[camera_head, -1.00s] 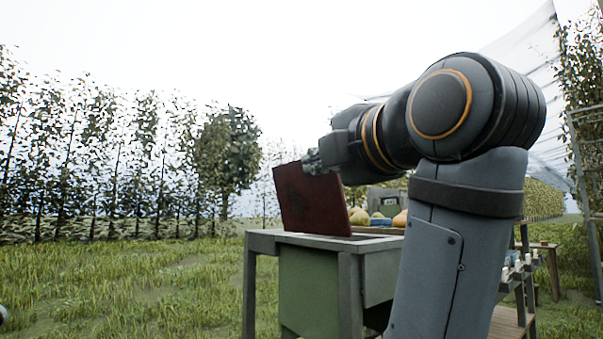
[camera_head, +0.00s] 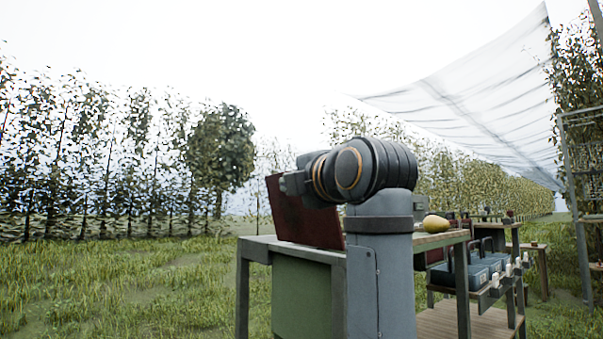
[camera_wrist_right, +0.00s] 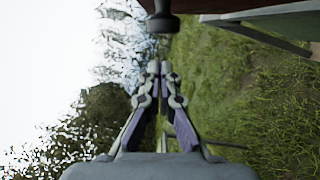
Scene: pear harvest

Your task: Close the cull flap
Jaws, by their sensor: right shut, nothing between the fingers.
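The cull flap, a dark red panel (camera_head: 310,222), stands raised and tilted at the left end of the bench in the head view. My right gripper (camera_head: 284,183) is at the flap's upper part, in front of it from this side; I cannot tell whether they touch. In the right wrist view the right gripper (camera_wrist_right: 159,68) has its fingertips together, with nothing between them. A dark round knob (camera_wrist_right: 160,24) is just beyond the fingertips there, below a reddish-brown panel edge (camera_wrist_right: 225,14). My arm hides part of the flap and bench. My left gripper is out of view.
The green-sided bench (camera_head: 300,295) has grey legs and a grey top edge. A yellow fruit (camera_head: 436,223) lies on the bench behind my arm. Blue crates (camera_head: 470,272) stand on a rack at right. Open grass is to the left.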

